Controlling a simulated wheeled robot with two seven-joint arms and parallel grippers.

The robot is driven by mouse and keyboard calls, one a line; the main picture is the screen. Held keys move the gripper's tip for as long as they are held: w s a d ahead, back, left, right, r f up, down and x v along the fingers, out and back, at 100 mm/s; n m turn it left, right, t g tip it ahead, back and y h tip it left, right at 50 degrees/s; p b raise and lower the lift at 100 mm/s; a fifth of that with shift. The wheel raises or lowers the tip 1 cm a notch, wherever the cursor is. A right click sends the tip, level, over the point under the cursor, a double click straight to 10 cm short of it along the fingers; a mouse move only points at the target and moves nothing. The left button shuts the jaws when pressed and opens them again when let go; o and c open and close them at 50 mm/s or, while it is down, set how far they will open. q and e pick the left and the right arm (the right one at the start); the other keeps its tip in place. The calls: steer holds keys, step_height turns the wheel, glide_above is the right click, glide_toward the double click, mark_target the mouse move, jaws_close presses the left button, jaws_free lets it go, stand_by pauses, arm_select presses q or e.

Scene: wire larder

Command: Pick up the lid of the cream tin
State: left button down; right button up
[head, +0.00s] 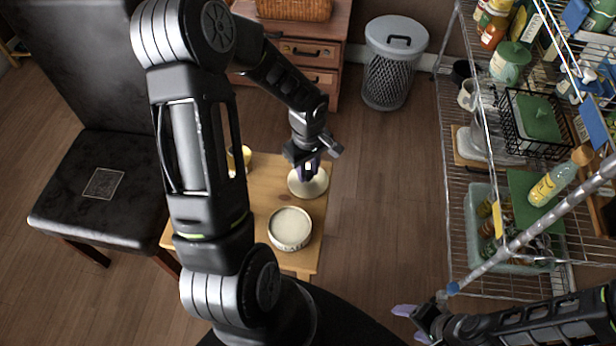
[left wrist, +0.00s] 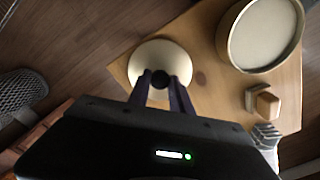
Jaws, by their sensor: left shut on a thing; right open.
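The lid (head: 308,184) is a round cream disc with a dark knob, at the right edge of the small wooden table. It also shows in the left wrist view (left wrist: 160,52). My left gripper (head: 307,172) is above it, its fingers shut on the knob (left wrist: 160,79). I cannot tell whether the lid rests on the table or is slightly raised. The cream tin (head: 290,228) stands apart from the lid, nearer the table's front; it shows at the upper right of the left wrist view (left wrist: 265,36). My right gripper (head: 412,323) is open and empty, low at the right.
The wooden table (head: 268,180) is partly hidden by my left arm. A dark chair (head: 100,185) is at left, a lidded bin (head: 388,90) behind. A wire rack (head: 452,200) with bottles and bins fills the right. Floor between is clear.

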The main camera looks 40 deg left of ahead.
mark_target(308, 174)
arm_select(q)
step_height(308, 174, up, 10)
steer(key=p, duration=0.1)
stand_by(0.4)
stand_by(0.5)
